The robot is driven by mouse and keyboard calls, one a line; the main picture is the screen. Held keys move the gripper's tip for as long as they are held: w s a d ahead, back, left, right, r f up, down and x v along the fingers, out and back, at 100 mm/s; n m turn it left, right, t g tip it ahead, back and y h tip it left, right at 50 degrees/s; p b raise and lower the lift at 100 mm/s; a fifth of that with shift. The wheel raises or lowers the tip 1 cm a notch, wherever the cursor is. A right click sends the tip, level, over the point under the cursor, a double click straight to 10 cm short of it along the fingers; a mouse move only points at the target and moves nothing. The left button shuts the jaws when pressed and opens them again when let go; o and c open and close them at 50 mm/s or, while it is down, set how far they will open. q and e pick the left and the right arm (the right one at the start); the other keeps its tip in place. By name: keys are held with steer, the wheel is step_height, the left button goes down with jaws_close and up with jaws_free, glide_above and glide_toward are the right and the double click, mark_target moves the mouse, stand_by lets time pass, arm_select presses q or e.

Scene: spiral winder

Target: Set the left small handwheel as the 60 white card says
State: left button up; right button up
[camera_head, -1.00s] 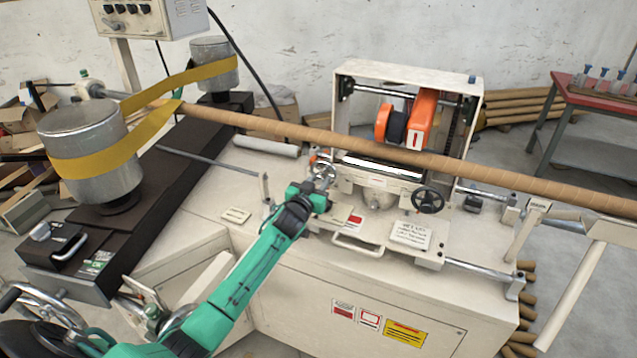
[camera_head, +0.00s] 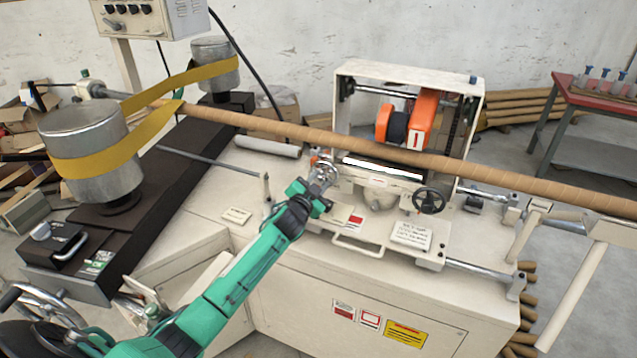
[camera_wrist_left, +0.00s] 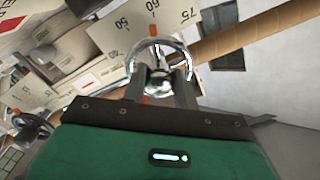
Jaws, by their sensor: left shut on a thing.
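The left small handwheel (camera_head: 322,172) is a chrome ring on the front of the cream machine, beside the brown tube. In the left wrist view the handwheel (camera_wrist_left: 160,65) stands between my fingers, with a pale scale plate (camera_wrist_left: 180,22) behind it marked 50, 60 and 75. An orange mark sits on the plate near 60. My left gripper (camera_head: 318,187) is shut on the handwheel's rim; the fingers partly cover its lower part. A white card (camera_head: 411,233) with print too small to read lies on the machine's front right. My right gripper is not in view.
A black handwheel (camera_head: 428,200) stands to the right of the chrome one. A long brown tube (camera_head: 500,172) crosses the machine behind both wheels. The cream guard frame (camera_head: 408,72) with an orange unit rises behind. A looped handle (camera_head: 358,245) sticks out in front.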

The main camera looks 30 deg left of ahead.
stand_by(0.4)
arm_select(q)
steer(key=o, duration=1)
steer(key=shift+c, duration=0.2)
steer(key=s+b, duration=0.2)
steer(key=s, duration=1.1)
steer(key=shift+s+d+b, duration=0.35)
steer(key=shift+s+d, duration=0.05)
steer(key=shift+d, duration=0.05)
